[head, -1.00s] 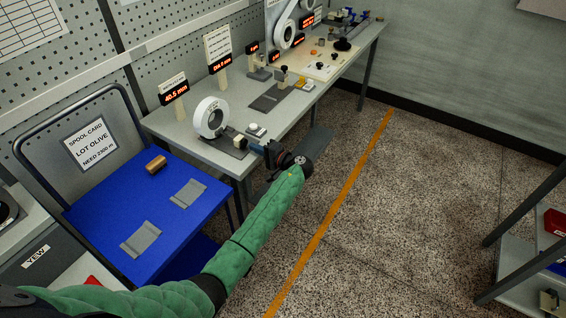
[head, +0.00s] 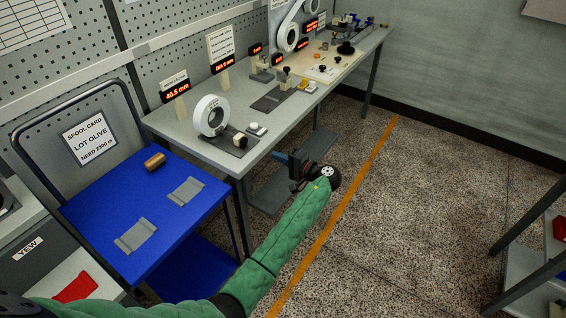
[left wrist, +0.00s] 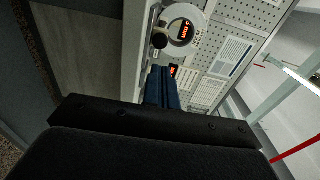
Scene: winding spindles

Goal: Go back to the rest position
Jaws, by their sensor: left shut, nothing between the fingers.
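My left gripper (head: 279,157) is at the end of the green-sleeved arm that crosses the lower middle of the head view. Its dark blue fingers are shut and hold nothing. They also show in the left wrist view (left wrist: 162,88), pointing toward the bench edge. The gripper is in the air just in front of the grey bench (head: 205,150), apart from it. My right gripper is not in any view.
A white ring-shaped device (head: 211,116) and several red displays stand on the bench. A blue cart (head: 110,200) at the left carries a copper-coloured spool (head: 154,161) and two grey pads. Speckled floor with an orange line (head: 350,190) is open at the right.

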